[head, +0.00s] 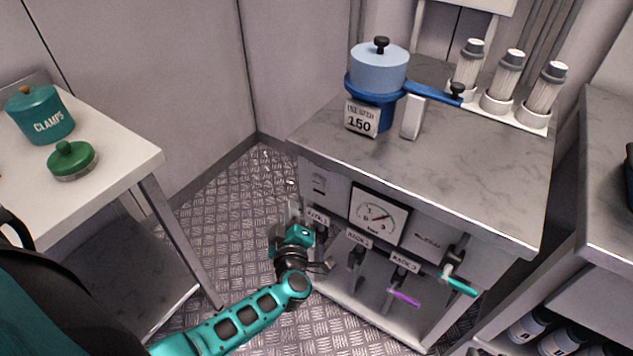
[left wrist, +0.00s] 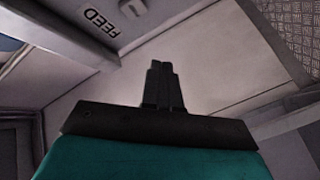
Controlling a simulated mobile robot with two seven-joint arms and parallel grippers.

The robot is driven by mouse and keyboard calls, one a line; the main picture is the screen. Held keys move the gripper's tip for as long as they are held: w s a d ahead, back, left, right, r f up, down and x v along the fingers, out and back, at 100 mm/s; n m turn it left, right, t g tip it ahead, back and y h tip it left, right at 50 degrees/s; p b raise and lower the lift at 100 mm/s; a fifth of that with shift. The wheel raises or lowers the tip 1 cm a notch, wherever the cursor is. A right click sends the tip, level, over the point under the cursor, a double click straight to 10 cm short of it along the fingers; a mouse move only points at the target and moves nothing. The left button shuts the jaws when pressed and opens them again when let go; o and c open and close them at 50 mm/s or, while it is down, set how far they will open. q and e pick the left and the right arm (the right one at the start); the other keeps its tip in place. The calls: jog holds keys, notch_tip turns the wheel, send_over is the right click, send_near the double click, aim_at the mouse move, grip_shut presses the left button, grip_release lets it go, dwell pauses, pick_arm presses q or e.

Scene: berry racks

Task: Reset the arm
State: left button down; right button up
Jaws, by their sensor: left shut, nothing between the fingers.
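My left arm, teal and black, comes in from the lower left in the head view. My left gripper (head: 296,212) is at the front left corner of the marble-topped cabinet, near its left rack label. In the left wrist view the black fingers of my left gripper (left wrist: 160,75) are together with nothing between them. Pale panels and a part marked FEED (left wrist: 100,22) show beyond the fingers. My right gripper is in neither view.
The marble-topped cabinet (head: 455,185) carries a blue pot (head: 378,70), a 150 sign (head: 361,118) and white canisters (head: 509,80). A gauge (head: 378,215) and levers are on its front. A white table (head: 110,172) stands left, with open floor (head: 225,210) between.

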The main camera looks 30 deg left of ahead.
pick_arm(q)
jog(key=s+d+r+m+t+h+p, duration=0.1)
jog(key=s+d+r+m+h+p, duration=0.15)
jog(key=d+m+h, duration=0.35)
jog(key=s+d+r+m+t+h+p, duration=0.1)
jog(key=s+d+r+m+h, duration=0.2)
jog(key=d+m+h, duration=0.25)
jog(key=s+f+m+g+p, duration=0.1)
jog(key=s+m+g+p, duration=0.1)
jog(key=s+m+g, duration=0.3)
jog(key=s+m, duration=0.2)
jog(key=s, duration=0.2)
jog(key=shift+d+m+g+p, duration=0.3)
jog(key=shift+m+p, duration=0.05)
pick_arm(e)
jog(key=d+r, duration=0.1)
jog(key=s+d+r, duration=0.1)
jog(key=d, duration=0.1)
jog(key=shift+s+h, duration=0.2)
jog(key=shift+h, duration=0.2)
pick_arm(q)
jog(key=shift+w, duration=0.1)
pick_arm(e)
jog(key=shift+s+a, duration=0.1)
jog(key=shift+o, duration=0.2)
